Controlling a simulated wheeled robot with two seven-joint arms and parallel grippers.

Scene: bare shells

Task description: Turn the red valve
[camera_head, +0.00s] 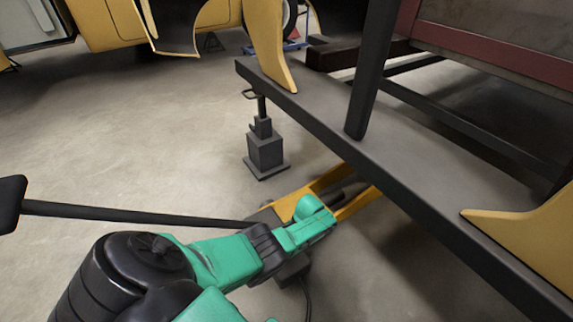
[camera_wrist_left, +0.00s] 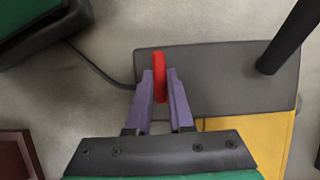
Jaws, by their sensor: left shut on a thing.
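The red valve (camera_wrist_left: 158,62) shows in the left wrist view as a narrow upright red shape, seen edge-on. My left gripper (camera_wrist_left: 160,82) has its two purple fingers shut on the valve's lower part, one on each side. In the head view my green arm reaches in from the bottom left to a yellow-forked jack. The valve and my left fingertips are hidden there. My right gripper is in neither view.
The jack's yellow forks (camera_head: 355,205) lie under a grey steel frame (camera_head: 320,110). Its long black handle (camera_head: 130,212) extends left. Open concrete floor (camera_head: 110,130) lies to the left.

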